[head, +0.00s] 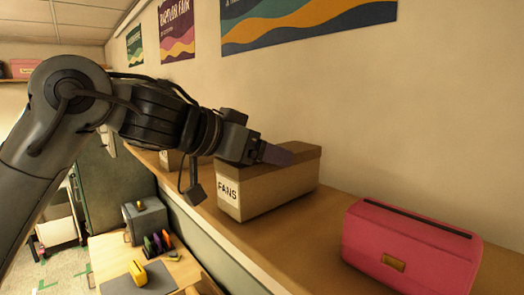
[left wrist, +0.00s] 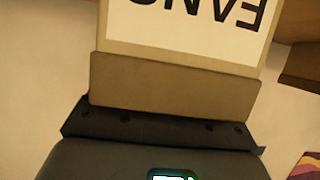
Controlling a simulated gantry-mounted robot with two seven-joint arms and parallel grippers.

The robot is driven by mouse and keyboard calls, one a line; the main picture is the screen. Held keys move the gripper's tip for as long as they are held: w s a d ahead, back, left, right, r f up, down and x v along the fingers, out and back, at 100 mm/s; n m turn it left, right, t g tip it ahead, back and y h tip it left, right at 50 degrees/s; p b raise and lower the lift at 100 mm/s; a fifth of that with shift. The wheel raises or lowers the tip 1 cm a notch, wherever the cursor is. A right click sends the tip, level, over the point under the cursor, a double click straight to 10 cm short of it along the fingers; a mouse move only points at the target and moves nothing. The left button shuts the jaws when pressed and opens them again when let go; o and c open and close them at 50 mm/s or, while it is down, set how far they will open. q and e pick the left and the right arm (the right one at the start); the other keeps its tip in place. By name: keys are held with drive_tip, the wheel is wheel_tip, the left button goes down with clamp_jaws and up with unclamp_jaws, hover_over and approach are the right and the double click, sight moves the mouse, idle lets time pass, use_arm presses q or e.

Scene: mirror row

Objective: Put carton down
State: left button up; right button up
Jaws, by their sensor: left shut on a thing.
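The tan carton (head: 275,192) has a lid and a white label reading FANS. It is upright at the wooden shelf (head: 325,225), and its base looks to be on or very close to the shelf top; I cannot tell which. My left gripper (head: 277,154) is shut on the carton at its lid, reaching in from the left. In the left wrist view the carton's label (left wrist: 185,25) shows upside down, with the tan lid edge (left wrist: 170,85) close against the dark gripper body. The fingertips are partly hidden. My right gripper is not in view.
A pink case (head: 410,250) stands on the shelf to the carton's right, with bare shelf between. Another carton (head: 171,160) is behind, partly hidden by my arm. Below is a desk (head: 105,245) with a yellow object (head: 138,272) and a grey box (head: 146,220). A wall backs the shelf.

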use_arm(q)
drive_tip(key=shift+f, duration=0.1)
drive_tip(key=shift+f, duration=0.1)
drive_tip(key=shift+f, duration=0.15)
drive_tip(key=o, duration=1.5)
